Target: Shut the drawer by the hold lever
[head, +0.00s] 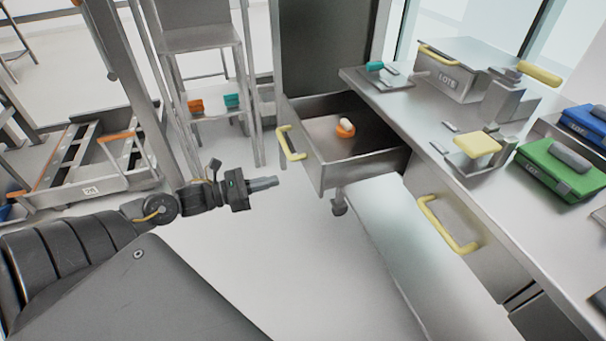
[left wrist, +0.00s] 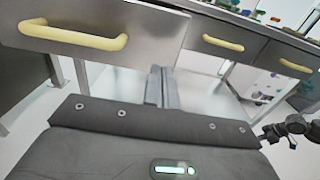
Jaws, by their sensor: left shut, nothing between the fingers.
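An open steel drawer (head: 318,170) sticks out under the bench at the middle, with a yellow bar handle (head: 290,143) on its front. An orange and white item (head: 345,128) lies inside. The drawer front (left wrist: 145,35) and its handle (left wrist: 75,37) also fill the upper left of the left wrist view. My left gripper (head: 264,184) is shut and empty, left of and apart from the drawer front. Its fingers (left wrist: 160,88) point toward the drawer in the left wrist view. On the bench, a device has a yellow-ended lever (head: 540,73) and a yellow pad (head: 477,145). My right gripper does not show clearly.
Another drawer (head: 445,215) with a yellow handle is closed, nearer me. A grey case (head: 450,84) and a green case (head: 556,170) stand on the bench. A shelf rack (head: 205,80) and a low cart (head: 85,170) stand at left. Floor around my left gripper is clear.

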